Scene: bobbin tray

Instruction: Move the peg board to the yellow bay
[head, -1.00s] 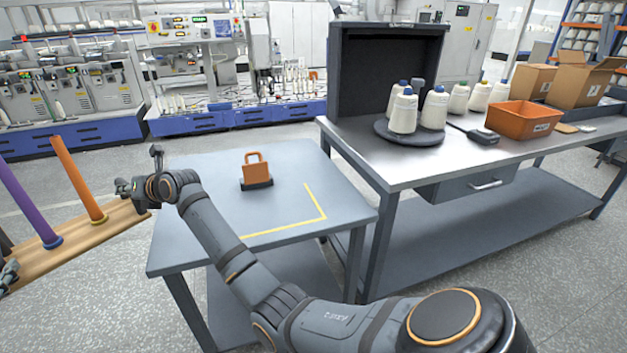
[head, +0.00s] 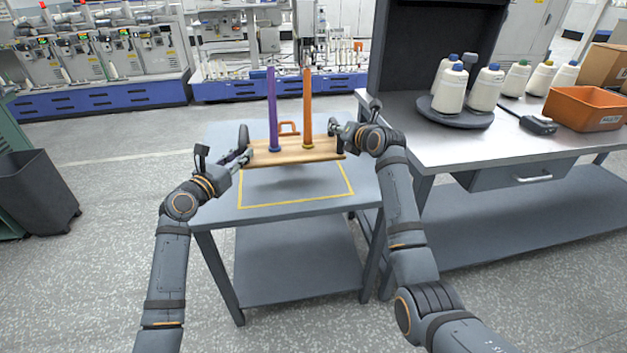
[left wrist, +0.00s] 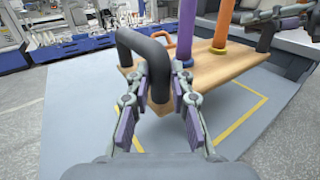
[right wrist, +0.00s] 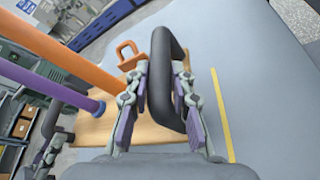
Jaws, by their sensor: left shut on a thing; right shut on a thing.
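The peg board (head: 296,156) is a wooden board with an upright purple peg (head: 272,108) and an orange peg (head: 307,108). It hangs level above the small grey table, its shadow below it. My left gripper (head: 243,158) is shut on the dark handle at the board's left end; that handle (left wrist: 135,50) also shows in the left wrist view. My right gripper (head: 338,130) is shut on the handle at the right end, seen in the right wrist view (right wrist: 168,80). The yellow bay (head: 297,204) is a taped outline on the table, nearer than the board.
A steel bench (head: 480,150) with cones and an orange bin (head: 585,108) stands at right. A dark waste bin (head: 38,190) is at left.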

